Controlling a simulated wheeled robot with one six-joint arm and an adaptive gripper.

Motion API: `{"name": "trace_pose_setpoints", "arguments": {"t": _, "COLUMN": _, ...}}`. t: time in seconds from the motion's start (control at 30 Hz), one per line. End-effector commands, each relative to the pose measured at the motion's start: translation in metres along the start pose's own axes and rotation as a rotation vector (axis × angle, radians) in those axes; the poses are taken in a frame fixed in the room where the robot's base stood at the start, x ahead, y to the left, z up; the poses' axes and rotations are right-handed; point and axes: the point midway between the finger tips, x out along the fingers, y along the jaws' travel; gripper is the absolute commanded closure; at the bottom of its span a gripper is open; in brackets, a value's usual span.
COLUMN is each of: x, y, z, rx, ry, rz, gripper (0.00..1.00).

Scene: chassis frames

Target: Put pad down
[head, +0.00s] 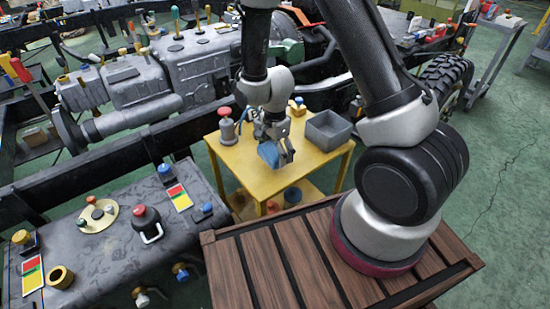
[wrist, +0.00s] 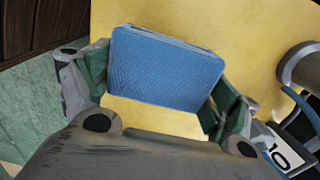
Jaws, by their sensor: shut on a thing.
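The pad is a blue, textured, flat block (wrist: 167,68). In the wrist view it sits between the two green-lined fingers of my gripper (wrist: 160,95), which is shut on it. In the head view the blue pad (head: 269,154) hangs from my gripper (head: 274,145) over the yellow table (head: 246,178). I cannot tell whether the pad touches the tabletop. The gripper hides part of the pad in the head view.
A grey open bin (head: 329,131) stands on the yellow table to the right. A red-topped grey object (head: 226,126) stands at its left. The table's front part looks clear. The brown slatted deck (head: 290,262) lies nearer.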

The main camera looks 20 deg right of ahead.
Motion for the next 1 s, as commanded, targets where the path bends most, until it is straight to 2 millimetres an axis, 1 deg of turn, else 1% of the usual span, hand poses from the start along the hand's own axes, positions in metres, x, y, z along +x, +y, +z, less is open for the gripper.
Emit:
{"name": "trace_pose_setpoints", "arguments": {"t": 0.03, "x": 0.010, "y": 0.001, "z": 0.000, "rx": 0.000, "ry": 0.000, "rz": 0.005, "gripper": 0.37}}
{"name": "trace_pose_setpoints", "arguments": {"t": 0.1, "x": 0.020, "y": 0.001, "z": 0.000, "rx": 0.000, "ry": 0.000, "rz": 0.004, "gripper": 0.37}}
{"name": "trace_pose_setpoints", "arguments": {"t": 0.2, "x": 0.028, "y": 0.000, "z": 0.000, "rx": 0.000, "ry": 0.000, "rz": 0.002, "gripper": 0.37}}
{"name": "trace_pose_setpoints", "arguments": {"t": 0.57, "x": 0.031, "y": 0.000, "z": 0.000, "rx": -0.001, "ry": 0.000, "rz": 0.001, "gripper": 0.37}}
{"name": "trace_pose_setpoints", "arguments": {"t": 0.6, "x": 0.031, "y": 0.000, "z": 0.000, "rx": -0.001, "ry": 0.000, "rz": 0.000, "gripper": 0.06}}
{"name": "trace_pose_setpoints", "arguments": {"t": 0.63, "x": 0.031, "y": 0.000, "z": 0.000, "rx": -0.001, "ry": 0.000, "rz": 0.000, "gripper": 0.01}}
{"name": "trace_pose_setpoints", "arguments": {"t": 1.0, "x": 0.030, "y": 0.000, "z": 0.000, "rx": -0.001, "ry": 0.000, "rz": 0.000, "gripper": 0.00}}
